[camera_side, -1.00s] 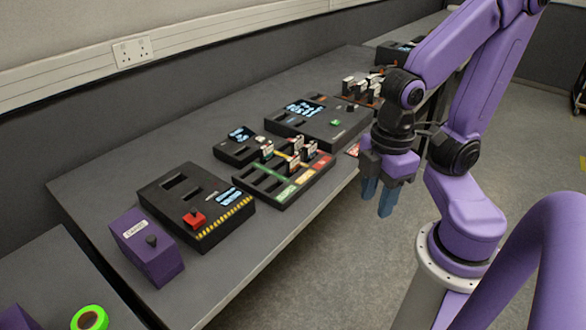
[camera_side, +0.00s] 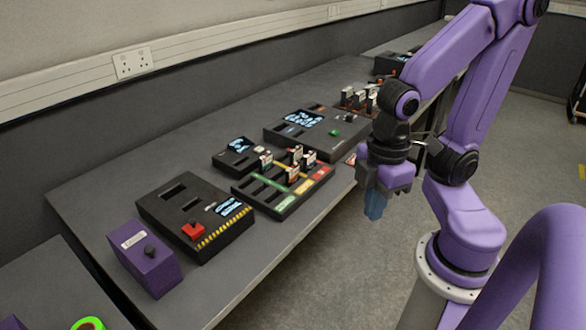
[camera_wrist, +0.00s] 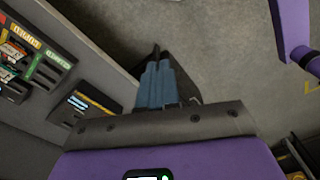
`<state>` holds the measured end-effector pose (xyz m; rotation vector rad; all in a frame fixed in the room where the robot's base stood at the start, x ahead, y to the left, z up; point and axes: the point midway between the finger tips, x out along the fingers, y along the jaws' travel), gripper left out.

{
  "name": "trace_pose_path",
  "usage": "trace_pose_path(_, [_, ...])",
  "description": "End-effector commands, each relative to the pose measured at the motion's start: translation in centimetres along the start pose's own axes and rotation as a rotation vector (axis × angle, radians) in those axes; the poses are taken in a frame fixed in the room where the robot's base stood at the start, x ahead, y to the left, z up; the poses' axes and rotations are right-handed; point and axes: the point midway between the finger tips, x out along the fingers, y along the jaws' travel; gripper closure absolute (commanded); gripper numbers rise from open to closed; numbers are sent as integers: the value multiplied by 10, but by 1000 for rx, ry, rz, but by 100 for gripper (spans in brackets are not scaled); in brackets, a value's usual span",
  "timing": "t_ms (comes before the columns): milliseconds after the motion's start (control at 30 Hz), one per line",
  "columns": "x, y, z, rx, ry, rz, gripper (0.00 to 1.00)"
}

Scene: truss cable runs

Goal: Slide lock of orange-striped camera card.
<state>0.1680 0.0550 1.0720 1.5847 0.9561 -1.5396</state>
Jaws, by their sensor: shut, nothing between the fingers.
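Several small upright cards (camera_side: 294,172) stand in a dark slotted tray (camera_side: 258,212) with green, yellow and red labels. The cards are too small for me to tell which has an orange stripe, and no lock can be made out. Part of this tray area shows at the left edge of the wrist view, with cards (camera_wrist: 14,52) cut off by the frame. My gripper (camera_side: 375,212) is shut and empty, its blue fingers together, off the bench's front edge and to the right of the tray. The shut fingers also show in the wrist view (camera_wrist: 157,68), above the floor and touching nothing.
On the bench (camera_side: 110,190) are a black box with a red knob (camera_side: 193,229), a purple box (camera_side: 147,253), a small display unit (camera_side: 238,153) and a larger display panel (camera_side: 315,128). More upright pieces (camera_side: 358,99) stand farther back. Open floor lies right of the bench.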

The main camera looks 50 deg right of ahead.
Motion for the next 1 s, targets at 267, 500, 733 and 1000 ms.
trace_pose_path(267, [-3, 60, -48, 219, -9, 7, 100])
trace_pose_path(500, [5, 155, -77, 467, -16, 12, 100])
trace_pose_path(733, [23, 260, -66, 704, -22, 15, 100])
trace_pose_path(1000, [55, 370, -4, 961, -27, 16, 100])
